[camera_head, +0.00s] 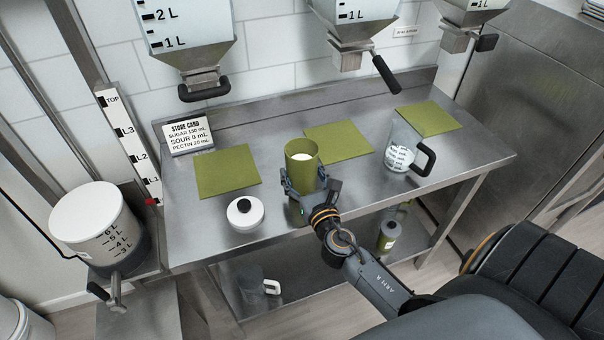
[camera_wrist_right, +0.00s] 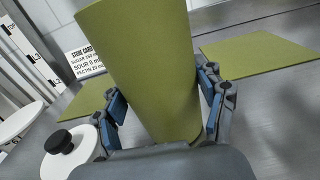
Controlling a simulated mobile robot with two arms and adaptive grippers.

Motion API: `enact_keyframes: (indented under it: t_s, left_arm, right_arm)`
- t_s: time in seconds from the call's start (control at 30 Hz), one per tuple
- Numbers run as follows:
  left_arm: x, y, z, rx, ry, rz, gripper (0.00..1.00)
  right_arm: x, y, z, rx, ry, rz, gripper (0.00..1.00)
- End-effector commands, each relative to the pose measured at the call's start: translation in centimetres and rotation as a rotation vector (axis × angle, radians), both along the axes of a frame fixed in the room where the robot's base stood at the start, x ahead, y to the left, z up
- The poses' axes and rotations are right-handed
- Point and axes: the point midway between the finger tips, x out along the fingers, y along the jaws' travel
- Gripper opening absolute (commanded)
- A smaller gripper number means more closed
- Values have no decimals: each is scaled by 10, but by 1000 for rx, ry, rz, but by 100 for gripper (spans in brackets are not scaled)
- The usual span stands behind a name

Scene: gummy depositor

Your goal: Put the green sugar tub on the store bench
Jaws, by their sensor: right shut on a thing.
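The green sugar tub (camera_head: 302,172), open at the top with white contents, is upright over the front-middle of the steel store bench (camera_head: 192,225). I cannot tell whether its base touches the bench. My right gripper (camera_head: 312,186) is shut around the tub from the front. In the right wrist view the tub (camera_wrist_right: 150,70) fills the space between the two fingers of this gripper (camera_wrist_right: 160,100); its base is hidden. My left gripper is not in view.
Green mats (camera_head: 226,170) lie along the bench. A white lid with a black knob (camera_head: 245,213) is left of the tub; a clear measuring jug (camera_head: 402,150) is right. Hoppers (camera_head: 192,40) hang above, and a store card (camera_head: 188,135) stands behind.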

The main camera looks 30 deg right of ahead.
Motion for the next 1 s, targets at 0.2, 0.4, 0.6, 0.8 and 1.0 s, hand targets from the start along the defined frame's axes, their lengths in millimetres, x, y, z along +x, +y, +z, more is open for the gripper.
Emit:
enact_keyframes:
  t_s: [0.2,0.4,0.6,0.8,1.0]
  left_arm:
    - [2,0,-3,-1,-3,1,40]
    - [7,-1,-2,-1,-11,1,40]
    - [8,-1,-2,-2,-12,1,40]
    - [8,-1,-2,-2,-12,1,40]
    - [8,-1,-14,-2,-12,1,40]
  right_arm:
    - [0,0,-3,0,0,0,74]
    - [0,0,-3,0,1,0,93]
    - [0,0,-3,0,0,0,93]
    - [-9,3,-2,1,3,1,93]
    - [-49,13,-5,2,4,2,93]
